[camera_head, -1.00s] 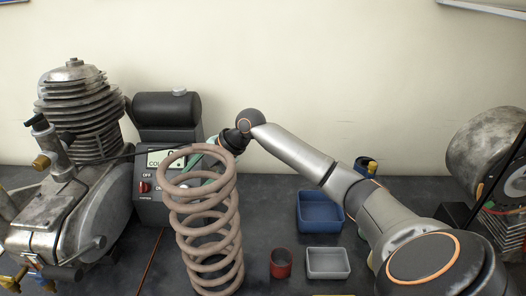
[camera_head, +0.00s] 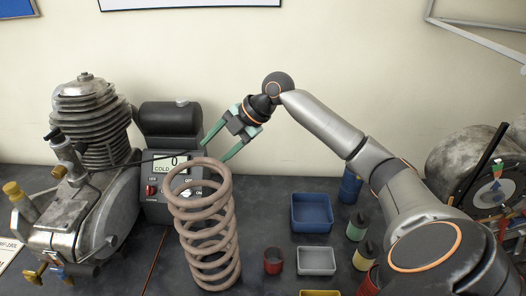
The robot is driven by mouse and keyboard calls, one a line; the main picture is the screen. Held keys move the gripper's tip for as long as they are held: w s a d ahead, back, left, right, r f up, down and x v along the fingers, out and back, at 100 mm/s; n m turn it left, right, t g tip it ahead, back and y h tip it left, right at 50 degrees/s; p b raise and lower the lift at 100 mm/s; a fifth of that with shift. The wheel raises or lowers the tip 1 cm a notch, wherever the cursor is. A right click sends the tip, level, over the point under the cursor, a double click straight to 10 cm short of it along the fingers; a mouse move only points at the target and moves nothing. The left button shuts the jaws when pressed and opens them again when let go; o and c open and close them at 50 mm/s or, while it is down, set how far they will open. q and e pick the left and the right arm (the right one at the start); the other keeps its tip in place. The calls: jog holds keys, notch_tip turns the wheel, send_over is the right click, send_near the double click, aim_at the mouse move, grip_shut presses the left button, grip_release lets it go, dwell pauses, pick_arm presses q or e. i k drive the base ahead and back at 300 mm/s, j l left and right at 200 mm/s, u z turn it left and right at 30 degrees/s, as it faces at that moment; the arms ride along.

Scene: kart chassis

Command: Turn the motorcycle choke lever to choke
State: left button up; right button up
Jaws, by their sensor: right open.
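The grey finned motorcycle engine (camera_head: 88,130) stands at the left of the bench. A thin dark rod (camera_head: 150,159) reaches right from it, across the front of the grey control box (camera_head: 155,208). I cannot tell for sure which part is the choke lever. The box has a display (camera_head: 171,163) reading "0" and "COLD", and a red switch (camera_head: 151,190) between OFF and ON marks. My right gripper (camera_head: 213,151) is open and empty, with its green fingers pointing down-left. In the picture it is right of the display and above the coil spring. My left gripper is out of view.
A large brown coil spring (camera_head: 205,238) stands upright in front of the box. A blue bin (camera_head: 311,214), grey tray (camera_head: 317,261), red cup (camera_head: 273,261) and several bottles stand to the right. A round metal drum (camera_head: 460,160) is at far right.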

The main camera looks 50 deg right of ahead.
aim_at(56, 136)
jog(key=k, duration=0.95)
